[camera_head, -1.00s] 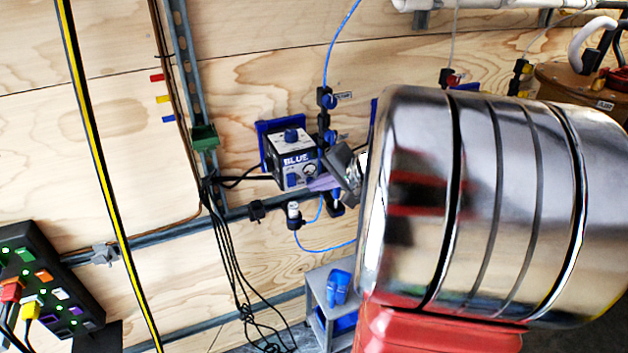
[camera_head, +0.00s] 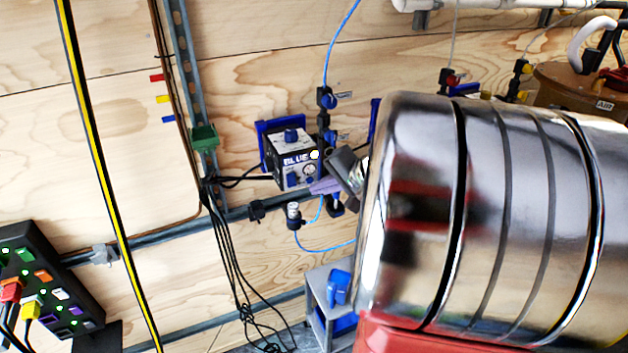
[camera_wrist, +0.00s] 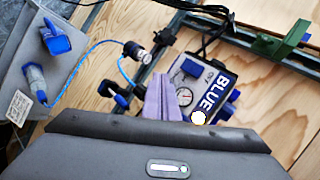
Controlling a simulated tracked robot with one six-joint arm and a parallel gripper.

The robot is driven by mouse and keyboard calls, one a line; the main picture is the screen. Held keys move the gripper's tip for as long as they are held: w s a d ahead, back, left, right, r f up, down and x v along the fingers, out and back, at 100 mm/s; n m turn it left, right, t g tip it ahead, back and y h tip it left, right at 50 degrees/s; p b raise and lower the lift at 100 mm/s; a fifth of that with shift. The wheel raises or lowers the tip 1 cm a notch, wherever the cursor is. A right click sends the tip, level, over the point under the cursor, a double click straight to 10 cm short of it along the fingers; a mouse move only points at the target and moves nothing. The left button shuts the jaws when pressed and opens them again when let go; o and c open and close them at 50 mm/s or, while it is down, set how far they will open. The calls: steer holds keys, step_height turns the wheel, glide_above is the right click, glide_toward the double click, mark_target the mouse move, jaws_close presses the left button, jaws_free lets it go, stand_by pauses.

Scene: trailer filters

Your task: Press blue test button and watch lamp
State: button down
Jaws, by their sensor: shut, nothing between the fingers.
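The control box marked BLUE (camera_head: 283,160) is mounted on the wood wall; it also shows in the wrist view (camera_wrist: 222,78). Its front has a gauge and a blue square button (camera_wrist: 191,67). A round lamp (camera_head: 314,154) glows pale yellow-white at the label's end, and the wrist view shows it lit too (camera_wrist: 198,118). My gripper (camera_wrist: 165,80) has purple fingers, shut and empty, with the tips beside the box's front near the gauge and button. In the head view, the gripper (camera_head: 322,186) is at the box's lower right corner. I cannot tell whether it touches the button.
A grey stand (camera_head: 318,283) with a blue piece (camera_head: 340,287) is below. Blue hoses and black fittings surround the box. Black cables (camera_head: 228,265) hang at its left. A black panel of coloured switches (camera_head: 45,270) is at lower left. My metal arm covers much of the right.

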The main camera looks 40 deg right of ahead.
stand_by(0.3)
steer(key=s, duration=0.1)
steer(key=s+a, duration=0.1)
steer(key=s, duration=0.2)
steer(key=shift+s+a, duration=0.25)
steer(key=shift+s, duration=0.15)
stand_by(0.7)
steer(key=s+a+r+n+g, duration=0.1)
steer(key=a+n, duration=0.3)
steer(key=a, duration=0.4)
steer(key=s+a+r+n+g, duration=0.1)
steer(key=s+a+n, duration=0.3)
steer(key=a, duration=0.5)
steer(key=s+a+r+n+g+h, duration=0.1)
steer(key=s+a+n+g, duration=0.1)
steer(key=a+n, duration=0.4)
steer(key=s+a, duration=0.1)
steer(key=a, duration=0.2)
steer(key=shift+r, duration=0.2)
